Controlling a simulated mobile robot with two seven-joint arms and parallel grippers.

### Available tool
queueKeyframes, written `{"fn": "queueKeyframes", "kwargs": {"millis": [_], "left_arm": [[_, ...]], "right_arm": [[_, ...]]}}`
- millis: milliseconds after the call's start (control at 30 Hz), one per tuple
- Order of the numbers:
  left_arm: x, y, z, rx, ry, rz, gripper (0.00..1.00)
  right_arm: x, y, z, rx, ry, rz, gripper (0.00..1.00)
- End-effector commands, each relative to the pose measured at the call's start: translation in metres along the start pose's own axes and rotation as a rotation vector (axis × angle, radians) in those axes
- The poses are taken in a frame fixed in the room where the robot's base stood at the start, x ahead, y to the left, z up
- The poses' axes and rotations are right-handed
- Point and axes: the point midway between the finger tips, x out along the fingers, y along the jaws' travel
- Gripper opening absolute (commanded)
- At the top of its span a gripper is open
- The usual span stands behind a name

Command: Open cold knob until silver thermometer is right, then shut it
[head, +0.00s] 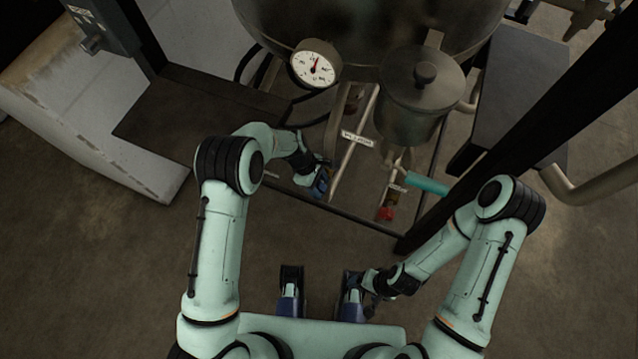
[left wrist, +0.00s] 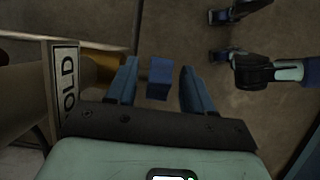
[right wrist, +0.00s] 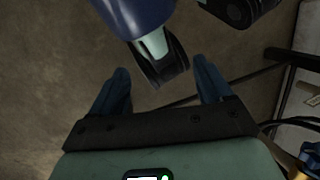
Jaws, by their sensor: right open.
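The dial thermometer (head: 315,64) hangs on the front of the metal vessel in the head view. It has a white face, a silver rim and a red needle; its scale is too small to read. The blue cold knob (left wrist: 160,78) sits between the two fingers of my left gripper (left wrist: 158,88), with a gap on each side. A sign reading "OLD", its first letter cut off, is beside it. In the head view my left gripper (head: 322,180) largely hides the knob. My right gripper (right wrist: 162,88) is open and empty, low in front of my body.
A red knob (head: 388,213) and a teal handle (head: 428,184) are right of the cold knob. A lidded metal pot (head: 412,105) stands above them. A dark frame post (head: 480,165) runs diagonally at the right. The floor before the frame is clear.

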Motion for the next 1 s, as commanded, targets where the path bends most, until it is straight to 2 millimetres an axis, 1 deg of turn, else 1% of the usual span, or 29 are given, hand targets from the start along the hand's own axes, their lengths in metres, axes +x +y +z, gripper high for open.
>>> {"fn": "queueKeyframes", "kwargs": {"millis": [233, 367, 467, 800, 1000], "left_arm": [[-0.001, 0.000, 0.000, 0.000, 0.001, 0.001, 0.51], [-0.010, 0.001, 0.004, 0.001, 0.001, 0.002, 0.51], [-0.026, 0.001, 0.010, 0.001, 0.001, 0.004, 0.51], [-0.104, 0.002, 0.041, 0.003, 0.001, 0.006, 0.51], [-0.148, 0.001, 0.058, 0.002, 0.001, 0.004, 0.51]], "right_arm": [[0.000, 0.000, 0.000, 0.000, -0.001, 0.000, 0.79], [-0.002, 0.000, 0.001, 0.000, -0.002, 0.001, 0.79], [-0.004, -0.001, 0.002, 0.001, -0.005, 0.001, 0.79], [-0.014, -0.002, 0.008, 0.002, -0.024, 0.005, 0.79], [-0.019, -0.003, 0.012, 0.003, -0.034, 0.007, 0.79]]}}
